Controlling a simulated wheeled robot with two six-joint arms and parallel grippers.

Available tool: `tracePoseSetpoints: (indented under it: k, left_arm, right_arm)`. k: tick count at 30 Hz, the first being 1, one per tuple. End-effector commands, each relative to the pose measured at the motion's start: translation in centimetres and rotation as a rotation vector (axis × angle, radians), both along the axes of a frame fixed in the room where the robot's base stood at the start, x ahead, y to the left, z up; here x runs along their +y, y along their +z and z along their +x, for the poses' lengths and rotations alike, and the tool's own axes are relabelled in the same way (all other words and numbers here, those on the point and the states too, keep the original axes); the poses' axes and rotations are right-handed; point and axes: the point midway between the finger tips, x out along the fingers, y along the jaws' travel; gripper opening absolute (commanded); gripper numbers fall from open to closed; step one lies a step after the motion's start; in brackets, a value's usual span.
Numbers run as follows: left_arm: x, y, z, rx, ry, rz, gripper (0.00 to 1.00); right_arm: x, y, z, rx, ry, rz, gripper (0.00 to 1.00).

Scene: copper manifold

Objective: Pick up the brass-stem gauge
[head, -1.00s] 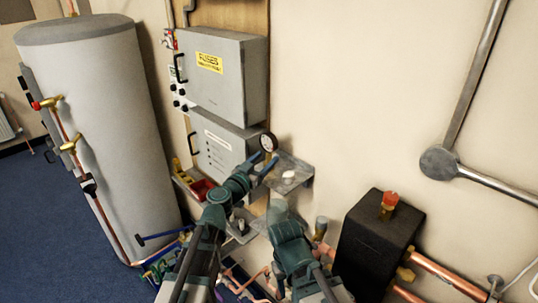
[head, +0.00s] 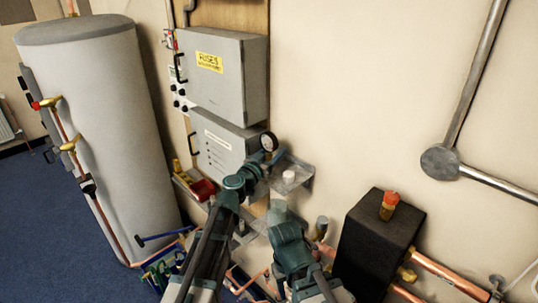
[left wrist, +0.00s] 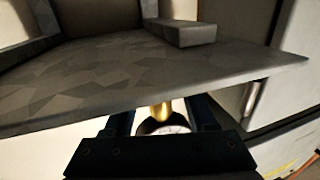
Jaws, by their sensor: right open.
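The brass-stem gauge (head: 268,142) has a round white dial with a dark rim. In the head view it shows at the tip of my left gripper (head: 270,159), in front of the lower grey cabinet. In the left wrist view its brass stem (left wrist: 161,109) and part of the dial (left wrist: 168,129) sit between the fingers of my left gripper (left wrist: 163,115). The left gripper appears shut on the gauge; the dark gripper body hides the rest. My right gripper (head: 279,212) is lower, open and empty, pointing at the wall side.
A grey metal shelf (left wrist: 75,88) lies close ahead of the left gripper; it also shows in the head view (head: 303,178) with a white round item (head: 289,177). Grey cabinets (head: 226,78) stand behind. A black box (head: 372,245) with copper pipes is right.

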Motion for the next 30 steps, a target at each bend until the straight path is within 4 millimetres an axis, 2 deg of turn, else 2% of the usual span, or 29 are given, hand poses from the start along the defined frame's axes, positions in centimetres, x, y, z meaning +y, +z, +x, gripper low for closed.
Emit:
tracePoseSetpoints:
  k: [1, 6, 9, 30]
  left_arm:
    - [0.01, 0.00, 0.00, 0.000, 0.000, 0.000, 0.45]
    - [0.03, 0.00, -0.01, 0.000, 0.000, 0.000, 0.15]
    - [0.03, 0.00, -0.01, 0.000, 0.000, 0.000, 0.00]
    - [0.03, 0.00, -0.02, 0.000, 0.000, 0.000, 0.00]
  right_arm:
    - [0.00, 0.00, 0.00, 0.000, 0.000, 0.000, 0.50]
    - [0.00, 0.00, 0.00, 0.000, 0.000, 0.000, 0.50]
    - [0.00, 0.00, 0.00, 0.000, 0.000, 0.000, 0.50]
    - [0.00, 0.00, 0.00, 0.000, 0.000, 0.000, 0.50]
